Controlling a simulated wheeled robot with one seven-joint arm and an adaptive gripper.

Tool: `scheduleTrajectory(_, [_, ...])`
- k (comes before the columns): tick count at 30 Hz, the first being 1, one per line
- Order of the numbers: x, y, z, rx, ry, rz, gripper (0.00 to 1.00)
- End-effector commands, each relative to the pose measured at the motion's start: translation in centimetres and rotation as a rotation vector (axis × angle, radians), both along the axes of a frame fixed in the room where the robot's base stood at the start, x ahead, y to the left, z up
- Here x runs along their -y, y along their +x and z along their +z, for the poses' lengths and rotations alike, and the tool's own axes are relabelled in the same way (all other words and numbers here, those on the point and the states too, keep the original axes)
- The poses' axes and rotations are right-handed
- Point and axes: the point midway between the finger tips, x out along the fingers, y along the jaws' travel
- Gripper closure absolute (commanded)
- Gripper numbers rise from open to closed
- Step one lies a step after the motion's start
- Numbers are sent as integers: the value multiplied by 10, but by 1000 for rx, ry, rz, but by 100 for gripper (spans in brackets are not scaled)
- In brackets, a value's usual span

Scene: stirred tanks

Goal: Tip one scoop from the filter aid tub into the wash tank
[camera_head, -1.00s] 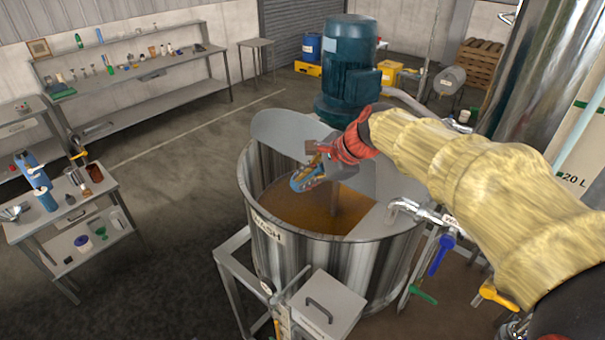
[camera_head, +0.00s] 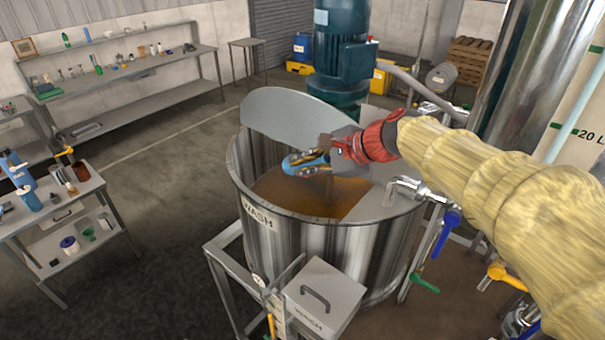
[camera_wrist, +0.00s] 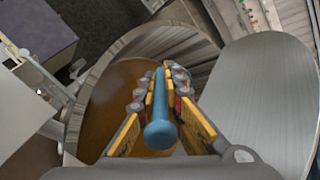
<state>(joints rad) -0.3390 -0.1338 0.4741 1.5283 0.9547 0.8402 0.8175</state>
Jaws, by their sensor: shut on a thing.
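The wash tank (camera_head: 300,245) is a round steel vessel lettered WASH, with its lid half raised and brown liquid (camera_head: 290,195) inside. My gripper (camera_head: 305,163) is over the open mouth of the tank. It is shut on the blue handle of a scoop (camera_wrist: 160,125), which lies lengthwise between the yellow finger pads in the wrist view. The scoop's bowl is hidden, so I cannot tell whether it holds powder. The brown liquid also shows below my gripper in the wrist view (camera_wrist: 105,100). I cannot make out the filter aid tub for certain.
The raised lid (camera_head: 290,115) stands behind the opening, under a blue-green motor (camera_head: 340,55). A small cart (camera_head: 60,225) with bottles stands left, across clear floor.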

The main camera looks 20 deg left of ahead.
Motion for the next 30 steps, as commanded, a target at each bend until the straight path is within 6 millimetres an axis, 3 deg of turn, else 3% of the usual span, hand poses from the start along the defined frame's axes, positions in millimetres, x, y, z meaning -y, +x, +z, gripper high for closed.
scheduleTrajectory(30, [8, -3, -13, 62, 164, 0, 100])
